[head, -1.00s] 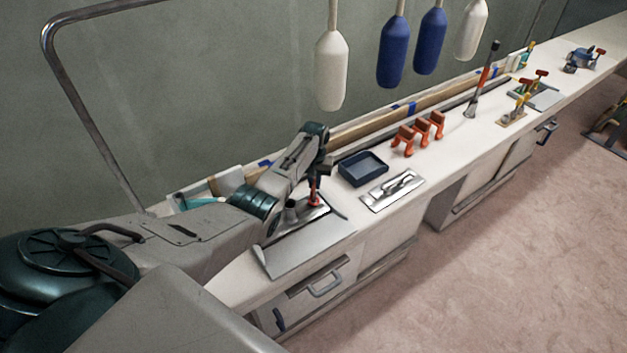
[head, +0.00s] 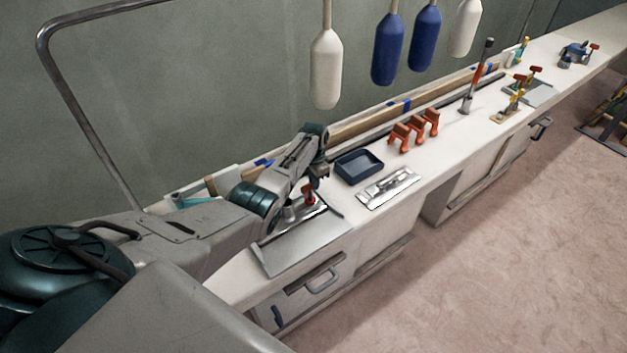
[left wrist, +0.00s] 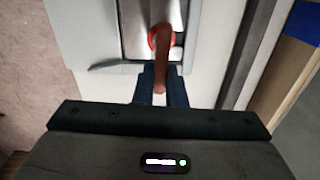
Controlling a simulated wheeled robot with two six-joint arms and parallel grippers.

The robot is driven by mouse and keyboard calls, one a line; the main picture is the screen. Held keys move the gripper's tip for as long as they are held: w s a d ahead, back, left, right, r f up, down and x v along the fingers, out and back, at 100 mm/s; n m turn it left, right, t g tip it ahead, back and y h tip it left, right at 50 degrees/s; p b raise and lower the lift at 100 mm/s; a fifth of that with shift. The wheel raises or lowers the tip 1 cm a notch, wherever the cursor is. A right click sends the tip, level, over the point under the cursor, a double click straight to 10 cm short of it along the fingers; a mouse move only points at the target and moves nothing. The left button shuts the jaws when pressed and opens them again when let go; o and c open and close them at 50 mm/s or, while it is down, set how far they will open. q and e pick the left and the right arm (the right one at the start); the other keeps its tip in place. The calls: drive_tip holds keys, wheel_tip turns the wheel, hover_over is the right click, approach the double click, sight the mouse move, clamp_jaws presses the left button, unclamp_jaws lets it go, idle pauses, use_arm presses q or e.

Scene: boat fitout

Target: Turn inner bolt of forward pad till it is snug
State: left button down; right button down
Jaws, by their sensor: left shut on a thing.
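My left gripper (head: 313,184) is over a metal pad plate on the near end of the white bench. It is shut on a red handle (head: 309,199), which stands on the plate. In the left wrist view the red-brown handle (left wrist: 161,62) runs between the dark fingers (left wrist: 160,85), with a brighter red round part at its far end over the shiny plate (left wrist: 135,42). The bolt itself is hidden under the handle, so I cannot tell how tight it is. My right gripper is out of view.
A dark blue tray (head: 359,165) and a second metal plate (head: 389,188) lie to the right. Orange clamps (head: 414,131) stand beyond them. Wooden strips (head: 376,122) lie along the back.

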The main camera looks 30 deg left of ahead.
use_arm(q)
drive_tip(key=shift+w+a+r+m, duration=0.1)
drive_tip(key=shift+w+r+m, duration=0.2)
drive_tip(key=shift+m, duration=0.4)
drive_tip(key=shift+s, duration=0.1)
drive_tip(key=c, duration=1.5)
unclamp_jaws()
drive_tip(key=shift+s, duration=0.25)
drive_tip(key=shift+f, duration=0.1)
wheel_tip(320, 180, up, 11)
drive_tip(key=shift+b, duration=0.75)
drive_tip(key=shift+f, duration=0.1)
